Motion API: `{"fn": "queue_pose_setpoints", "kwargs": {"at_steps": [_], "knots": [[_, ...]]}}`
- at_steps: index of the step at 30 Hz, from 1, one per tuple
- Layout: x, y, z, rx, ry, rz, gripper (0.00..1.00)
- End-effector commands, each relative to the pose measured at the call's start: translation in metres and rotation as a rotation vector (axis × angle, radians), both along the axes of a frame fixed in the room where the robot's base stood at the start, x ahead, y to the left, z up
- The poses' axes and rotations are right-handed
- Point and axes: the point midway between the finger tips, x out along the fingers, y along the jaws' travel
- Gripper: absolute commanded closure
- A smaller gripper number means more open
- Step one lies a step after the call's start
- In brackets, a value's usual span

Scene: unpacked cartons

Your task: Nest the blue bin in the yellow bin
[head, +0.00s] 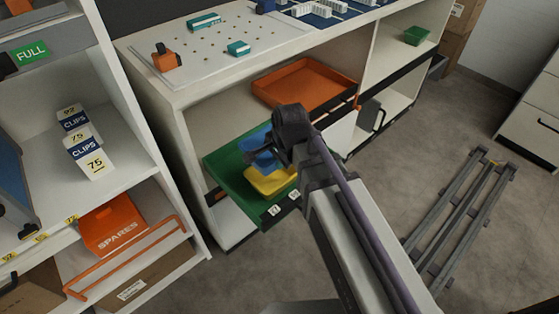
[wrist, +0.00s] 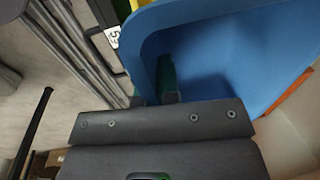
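The blue bin (head: 256,160) is at the back of the green tray area, over or against the rear part of the yellow bin (head: 270,183). In the head view I cannot tell whether it rests inside or hangs above. My gripper's tips are mostly hidden behind my wrist in the head view.
The green tray (head: 230,184) juts from the white shelf unit under both bins. An orange tray (head: 300,85) lies on the shelf behind. A rack with clip boxes (head: 82,140) and an orange spares bin (head: 112,226) stands left. Grey rails (head: 455,220) lie on the floor right.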

Motion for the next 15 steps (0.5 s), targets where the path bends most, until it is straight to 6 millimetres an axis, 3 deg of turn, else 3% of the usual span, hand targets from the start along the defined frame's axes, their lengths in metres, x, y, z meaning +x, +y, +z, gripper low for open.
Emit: {"fn": "queue_pose_setpoints", "kwargs": {"at_steps": [8, 15], "knots": [[0.000, 0.000, -0.007, 0.000, 0.000, 0.000, 1.00], [0.000, 0.000, -0.033, 0.000, 0.000, 0.000, 1.00]]}}
